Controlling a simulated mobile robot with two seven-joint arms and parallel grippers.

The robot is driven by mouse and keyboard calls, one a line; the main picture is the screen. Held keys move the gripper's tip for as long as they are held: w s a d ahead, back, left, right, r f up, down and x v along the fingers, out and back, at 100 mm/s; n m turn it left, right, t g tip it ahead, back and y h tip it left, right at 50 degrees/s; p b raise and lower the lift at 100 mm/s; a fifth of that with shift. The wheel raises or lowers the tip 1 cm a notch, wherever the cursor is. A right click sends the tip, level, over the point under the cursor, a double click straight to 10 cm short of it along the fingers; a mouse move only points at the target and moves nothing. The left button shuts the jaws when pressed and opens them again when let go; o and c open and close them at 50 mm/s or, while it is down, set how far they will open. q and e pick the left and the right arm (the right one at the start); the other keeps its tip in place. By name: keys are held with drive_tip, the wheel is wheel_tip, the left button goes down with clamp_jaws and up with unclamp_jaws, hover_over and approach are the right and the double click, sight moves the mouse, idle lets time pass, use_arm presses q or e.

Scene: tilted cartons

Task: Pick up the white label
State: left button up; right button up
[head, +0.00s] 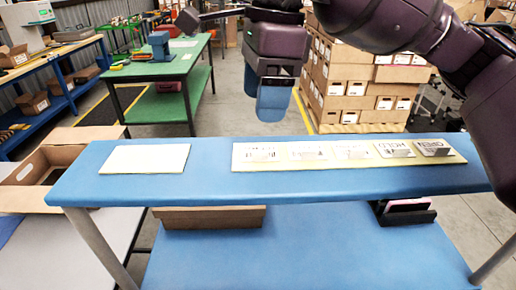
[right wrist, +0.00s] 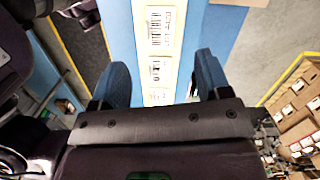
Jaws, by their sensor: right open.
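A cream strip (head: 240,165) lies on the blue shelf and carries several labels in a row, with black print or barcodes. The leftmost labels, such as this white label (head: 262,154), look palest; the two at the right end look greyer. I cannot tell for sure which one the task means. My right gripper (head: 273,100) hangs above and behind the left end of the strip, pointing down, empty. In the right wrist view, its blue fingers (right wrist: 162,68) stand wide apart, with the strip (right wrist: 138,20) and barcoded labels (right wrist: 155,28) seen between them. My left gripper is not in view.
A blank cream plate (head: 145,159) lies on the blue shelf (head: 85,185) at the left. An open carton (head: 60,155) stands left of it. A flat carton (head: 210,217) and a black holder (head: 404,215) are below the shelf. Stacked cartons (head: 345,88) stand behind.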

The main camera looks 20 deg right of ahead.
sight(260, 149)
wheel_tip(260, 149, down, 2)
drive_tip(key=shift+w+a+f, duration=0.1)
drive_tip(key=shift+a+f, duration=0.05)
drive_tip(key=shift+f, duration=0.05)
drive_tip(key=shift+a+f, duration=0.1)
drive_tip(key=shift+f, duration=2.5)
drive_tip(key=shift+s, duration=0.2)
drive_tip(key=shift+s, duration=0.1)
drive_tip(key=c, duration=1.2)
clamp_jaws()
